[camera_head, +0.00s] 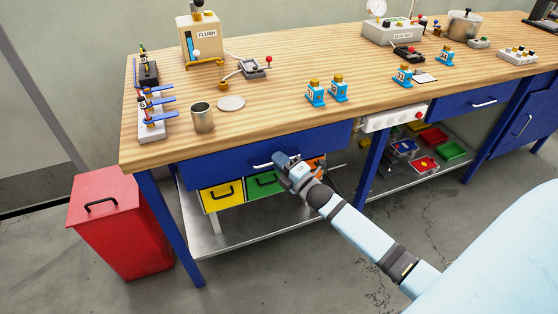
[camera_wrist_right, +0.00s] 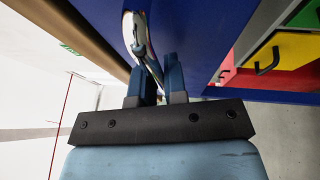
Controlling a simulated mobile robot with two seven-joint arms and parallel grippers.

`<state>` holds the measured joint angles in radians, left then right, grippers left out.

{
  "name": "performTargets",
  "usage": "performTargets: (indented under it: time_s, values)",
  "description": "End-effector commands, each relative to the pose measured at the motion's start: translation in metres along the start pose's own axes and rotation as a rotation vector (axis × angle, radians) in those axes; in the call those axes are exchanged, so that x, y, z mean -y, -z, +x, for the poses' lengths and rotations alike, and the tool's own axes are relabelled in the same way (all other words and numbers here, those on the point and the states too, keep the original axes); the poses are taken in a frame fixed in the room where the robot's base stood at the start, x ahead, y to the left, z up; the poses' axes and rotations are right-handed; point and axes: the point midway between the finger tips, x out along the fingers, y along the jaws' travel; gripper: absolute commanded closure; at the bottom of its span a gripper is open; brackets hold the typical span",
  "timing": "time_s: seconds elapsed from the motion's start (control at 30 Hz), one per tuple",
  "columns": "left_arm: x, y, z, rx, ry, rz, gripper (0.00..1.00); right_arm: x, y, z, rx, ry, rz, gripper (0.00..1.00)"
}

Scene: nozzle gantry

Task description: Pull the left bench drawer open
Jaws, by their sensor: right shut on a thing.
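The left bench drawer (camera_head: 215,167) has a blue front under the wooden bench top, with a pale bar handle (camera_head: 262,166). No gap shows between the drawer front and the bench, so it looks closed. My right gripper (camera_head: 285,161) is at the right part of the handle, shut on it. In the right wrist view the two blue fingers (camera_wrist_right: 160,82) stand on either side of the shiny handle (camera_wrist_right: 142,42), close to the blue drawer front (camera_wrist_right: 197,35). The fingers hide part of the handle. My left gripper is not in view.
Yellow (camera_head: 221,196) and green (camera_head: 262,184) bins with black handles sit just below the drawer. A red bin (camera_head: 118,230) stands on the floor at the left. A steel cup (camera_head: 203,118) stands on the bench top (camera_head: 270,110). The floor before the drawer is clear except for my arm.

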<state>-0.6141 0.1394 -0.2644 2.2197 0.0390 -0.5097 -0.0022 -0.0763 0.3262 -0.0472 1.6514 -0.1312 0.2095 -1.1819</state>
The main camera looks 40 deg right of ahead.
Motion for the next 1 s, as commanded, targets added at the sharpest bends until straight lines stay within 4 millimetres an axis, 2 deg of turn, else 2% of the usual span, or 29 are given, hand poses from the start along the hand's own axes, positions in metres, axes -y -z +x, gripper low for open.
performTargets:
  time_s: [0.17,0.27,0.8,1.0]
  values:
    - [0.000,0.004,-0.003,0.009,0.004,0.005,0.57,-0.004,0.006,-0.016,0.001,0.004,0.001,1.00]
    - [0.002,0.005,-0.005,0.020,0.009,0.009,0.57,-0.009,0.014,-0.032,0.000,0.004,0.003,1.00]
    - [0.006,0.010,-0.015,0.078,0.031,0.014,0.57,-0.035,0.066,-0.161,0.002,0.005,0.003,1.00]
    - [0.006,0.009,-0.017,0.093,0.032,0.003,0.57,-0.042,0.081,-0.197,0.002,0.004,0.002,1.00]
